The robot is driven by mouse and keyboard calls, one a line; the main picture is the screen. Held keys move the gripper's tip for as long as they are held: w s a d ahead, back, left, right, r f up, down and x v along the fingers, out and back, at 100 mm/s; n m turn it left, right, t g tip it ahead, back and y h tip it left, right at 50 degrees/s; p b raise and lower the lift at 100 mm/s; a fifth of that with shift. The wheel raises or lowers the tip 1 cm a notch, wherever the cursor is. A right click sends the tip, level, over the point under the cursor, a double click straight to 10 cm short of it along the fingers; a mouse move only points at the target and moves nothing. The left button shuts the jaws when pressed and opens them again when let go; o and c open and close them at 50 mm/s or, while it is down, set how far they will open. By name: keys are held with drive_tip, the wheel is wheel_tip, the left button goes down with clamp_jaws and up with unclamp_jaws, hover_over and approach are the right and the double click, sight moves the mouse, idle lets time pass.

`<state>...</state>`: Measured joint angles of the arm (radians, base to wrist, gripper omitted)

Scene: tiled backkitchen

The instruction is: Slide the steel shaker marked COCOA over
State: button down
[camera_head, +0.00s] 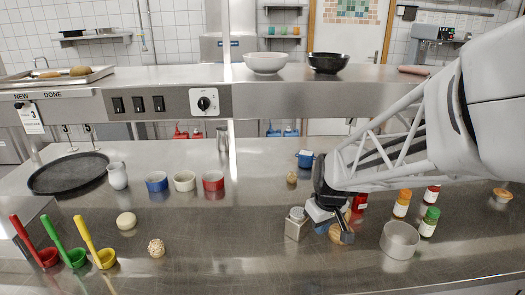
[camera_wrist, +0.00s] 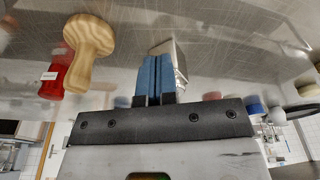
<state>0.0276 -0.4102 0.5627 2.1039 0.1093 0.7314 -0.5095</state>
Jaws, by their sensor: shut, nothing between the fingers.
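A small square-sided steel shaker (camera_head: 296,225) with a domed top stands upright on the steel counter, just left of my gripper; no COCOA marking is readable on it. My gripper (camera_head: 321,227) is low over the counter at the shaker's right side. In the wrist view my two blue fingers (camera_wrist: 155,78) are together with nothing between them. The shaker (camera_wrist: 181,62) shows right behind them there, partly hidden. I cannot tell whether the fingers touch it.
A wooden knobbed piece (camera_wrist: 90,38) and a red bottle (camera_wrist: 54,76) are close to my gripper. A steel ring-shaped dish (camera_head: 399,241) and spice bottles (camera_head: 402,203) stand to the right. Left of the shaker, the counter is clear up to a speckled ball (camera_head: 156,248).

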sight(300, 215)
drive_tip(key=shift+w, duration=0.1)
drive_tip(key=w+a, duration=0.1)
drive_tip(key=w, duration=0.2)
drive_tip(key=w+a, duration=0.2)
drive_tip(key=w, duration=0.2)
drive_tip(key=w+a, duration=0.1)
drive_tip(key=w, duration=0.3)
drive_tip(key=shift+a, duration=0.4)
drive_tip(key=shift+s+f, duration=0.2)
drive_tip(key=shift+f, duration=0.7)
drive_tip(key=shift+s+f, duration=0.1)
drive_tip(key=shift+f, duration=0.1)
drive_tip(key=shift+s+d+f, duration=0.1)
drive_tip(key=shift+s+d, duration=0.2)
drive_tip(key=shift+s, duration=0.4)
drive_tip(key=shift+s+d+f, duration=0.1)
drive_tip(key=shift+s+d, duration=0.15)
drive_tip(key=shift+s, duration=0.4)
drive_tip(key=shift+w+r, duration=0.15)
drive_tip(key=shift+r, duration=0.85)
drive_tip(key=shift+r, duration=0.1)
